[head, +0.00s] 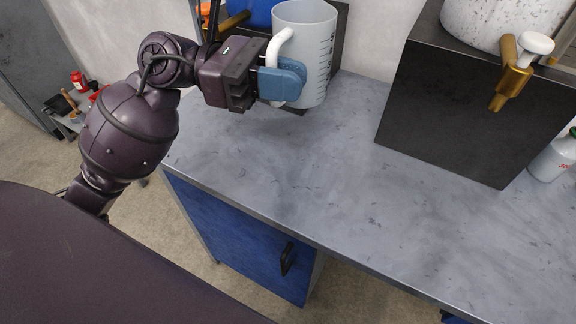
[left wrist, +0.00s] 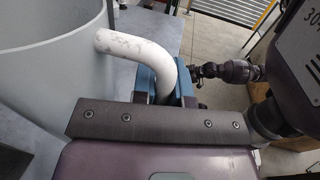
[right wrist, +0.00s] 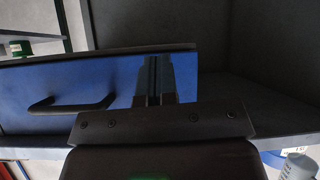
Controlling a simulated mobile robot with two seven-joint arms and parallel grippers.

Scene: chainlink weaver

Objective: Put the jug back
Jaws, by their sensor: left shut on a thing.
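The jug (head: 312,50) is a pale grey translucent measuring jug with dark scale marks and a white handle. It is upright at the back left of the grey worktop, in the head view. My left gripper (head: 281,82) is shut on the jug's handle, its blue fingers around it. In the left wrist view the white handle (left wrist: 135,45) passes between the blue fingers (left wrist: 165,82), with the jug wall (left wrist: 50,60) at the left. My right gripper (right wrist: 155,80) shows only in the right wrist view, before a blue panel; its fingers look close together, but the gap is unclear.
A black box stand (head: 470,110) bears a white speckled container with a brass tap (head: 512,75). A white bottle (head: 555,155) stands at the right edge. The worktop (head: 300,170) is clear in the middle. A blue cabinet door (head: 240,240) with a black handle is below.

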